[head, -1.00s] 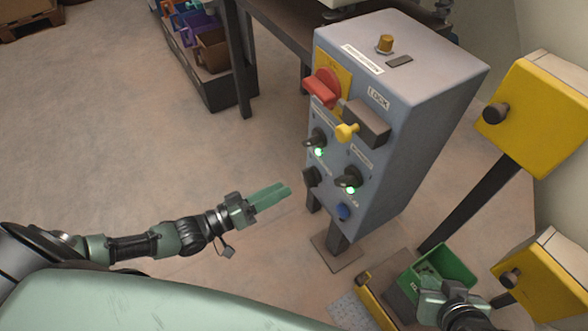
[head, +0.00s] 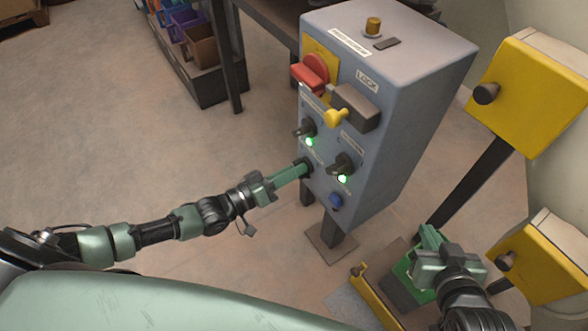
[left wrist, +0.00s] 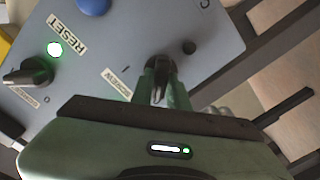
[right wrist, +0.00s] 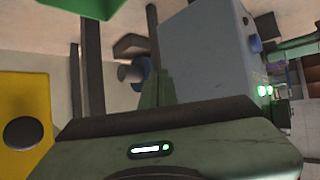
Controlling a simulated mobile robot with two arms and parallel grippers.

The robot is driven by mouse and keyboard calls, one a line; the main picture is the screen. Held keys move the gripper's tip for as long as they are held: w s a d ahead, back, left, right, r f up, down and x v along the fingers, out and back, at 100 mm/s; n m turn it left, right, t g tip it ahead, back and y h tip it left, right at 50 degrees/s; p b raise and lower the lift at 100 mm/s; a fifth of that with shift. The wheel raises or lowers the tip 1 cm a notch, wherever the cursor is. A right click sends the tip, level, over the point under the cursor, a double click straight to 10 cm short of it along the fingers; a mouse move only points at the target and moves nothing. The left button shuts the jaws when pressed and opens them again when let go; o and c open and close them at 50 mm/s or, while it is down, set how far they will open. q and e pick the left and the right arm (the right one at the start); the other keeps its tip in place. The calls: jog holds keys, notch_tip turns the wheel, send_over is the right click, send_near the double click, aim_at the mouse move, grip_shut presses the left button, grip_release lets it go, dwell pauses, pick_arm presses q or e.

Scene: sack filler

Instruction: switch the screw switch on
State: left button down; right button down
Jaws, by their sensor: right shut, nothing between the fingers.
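The grey control box (head: 385,110) stands on a post in the head view. A black knob (head: 306,168) is low on its left face, with my left gripper's fingertips (head: 297,172) at it. In the left wrist view this knob (left wrist: 157,68) is between my left fingers (left wrist: 160,85); I cannot tell whether they press on it. A dark, unlit lamp (left wrist: 189,47) is beside it. Two other black knobs (head: 305,128) (head: 343,165) have lit green lamps. My right gripper (head: 428,235) is shut and empty, low at the right.
The box also has a red handle (head: 310,73), a yellow knob (head: 335,117), a blue button (head: 336,201) and an orange knob (head: 373,27) on top. Two yellow boxes (head: 540,90) (head: 550,262) stand at the right. A green bin (head: 403,268) is by my right gripper.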

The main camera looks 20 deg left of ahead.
jog(key=shift+s, duration=0.1)
pick_arm(q)
jog(key=m+p, duration=0.2)
jog(key=m, duration=0.6)
jog(key=m+p, duration=0.3)
jog(key=m, duration=0.4)
jog(key=shift+s+d+m, duration=0.15)
jog(key=shift+d+m, duration=0.05)
jog(key=shift+m, duration=0.2)
pick_arm(e)
jog(key=s+d+f+g+h, duration=0.1)
jog(key=s+d+f+g, duration=0.1)
jog(key=s, duration=0.4)
jog(key=s+d+f+g+h, duration=0.1)
jog(key=s+d+f+g, duration=0.1)
jog(key=s+f+g, duration=0.2)
jog(key=s+g, duration=0.2)
jog(key=shift+s+d, duration=0.25)
jog(key=shift+s, duration=0.15)
jog(key=shift+w, duration=0.3)
